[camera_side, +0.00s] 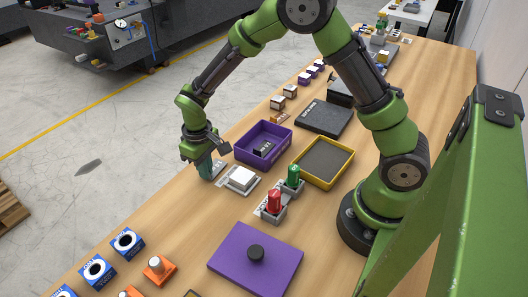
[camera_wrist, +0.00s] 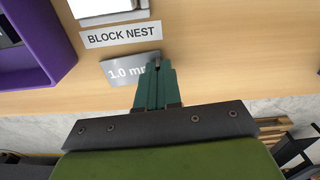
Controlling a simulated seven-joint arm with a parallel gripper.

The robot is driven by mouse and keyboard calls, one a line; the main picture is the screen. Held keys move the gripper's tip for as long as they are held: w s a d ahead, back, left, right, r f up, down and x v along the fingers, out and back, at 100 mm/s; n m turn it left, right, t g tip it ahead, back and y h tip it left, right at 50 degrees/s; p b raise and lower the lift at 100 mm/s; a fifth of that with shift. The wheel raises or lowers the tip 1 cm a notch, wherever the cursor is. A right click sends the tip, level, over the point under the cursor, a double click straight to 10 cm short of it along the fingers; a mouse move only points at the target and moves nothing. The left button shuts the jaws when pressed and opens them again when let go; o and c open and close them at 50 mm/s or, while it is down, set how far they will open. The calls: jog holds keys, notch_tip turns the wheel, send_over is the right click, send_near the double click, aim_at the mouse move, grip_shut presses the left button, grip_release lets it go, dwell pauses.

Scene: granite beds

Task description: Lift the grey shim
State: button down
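The grey shim (camera_wrist: 120,70) is a thin flat plate marked "1.0 mm". In the wrist view it lies flat by the table's edge, just below the "BLOCK NEST" label, and its right part is partly covered by my fingers. In the side view it is a small pale plate (camera_side: 219,167) at the table's edge. My gripper (camera_wrist: 157,66) has teal fingers close together, with only a thin dark line between them. Their tips are at the shim's right end; I cannot tell whether they touch it. In the side view my gripper (camera_side: 207,172) points down at the table's edge.
The block nest (camera_side: 241,179) with a white block stands beside my gripper. A purple bin (camera_side: 240,155) holding a dark block is behind it.

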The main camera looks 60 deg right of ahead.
jog(key=shift+a+r, duration=0.25)
jog(key=shift+r, duration=0.55)
jog(key=shift+a+r, duration=0.2)
jog(key=shift+r, duration=0.55)
dwell(0.4)
notch_tip(320, 180, up, 5)
jog(key=shift+r, duration=0.1)
dwell(0.6)
jog(key=shift+s, duration=0.15)
